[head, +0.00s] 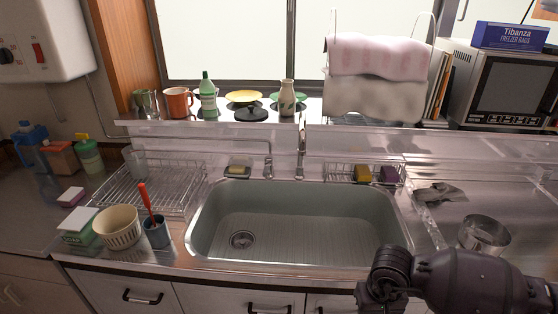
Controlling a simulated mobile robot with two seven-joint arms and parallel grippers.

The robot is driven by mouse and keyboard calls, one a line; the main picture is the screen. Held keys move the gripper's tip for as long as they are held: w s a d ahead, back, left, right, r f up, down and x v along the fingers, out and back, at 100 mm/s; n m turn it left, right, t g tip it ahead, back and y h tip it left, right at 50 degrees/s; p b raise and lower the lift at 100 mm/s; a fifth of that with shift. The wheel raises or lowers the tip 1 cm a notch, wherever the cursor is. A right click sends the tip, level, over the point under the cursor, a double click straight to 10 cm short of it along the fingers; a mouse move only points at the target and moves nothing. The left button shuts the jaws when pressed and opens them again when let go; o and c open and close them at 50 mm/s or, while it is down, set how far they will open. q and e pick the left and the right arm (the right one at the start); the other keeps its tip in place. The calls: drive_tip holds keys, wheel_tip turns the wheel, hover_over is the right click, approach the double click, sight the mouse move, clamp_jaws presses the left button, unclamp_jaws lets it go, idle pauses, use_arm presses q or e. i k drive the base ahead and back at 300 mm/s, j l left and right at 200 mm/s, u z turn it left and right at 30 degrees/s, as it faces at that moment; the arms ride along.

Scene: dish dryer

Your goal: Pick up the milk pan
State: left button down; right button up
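A round, shiny metal vessel (484,236), which looks like the milk pan, stands on the steel counter right of the sink in the head view. Its rim is open at the top, and I cannot make out a handle. My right arm comes in from the lower right, in front of the pan. The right gripper end (375,296) is at the bottom edge, left of and nearer than the pan, and apart from it. Its fingers are not clear, so I cannot tell whether it is open or shut. My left gripper is not in view.
The empty sink (300,225) lies left of the pan. A wire dish rack (150,188), a cream bowl (118,227) and a cup with a red-handled utensil (157,233) are at the left. A microwave (500,85) stands at the back right.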

sight(477, 232)
drive_tip(key=l+z, duration=0.15)
drive_tip(key=l, duration=2.15)
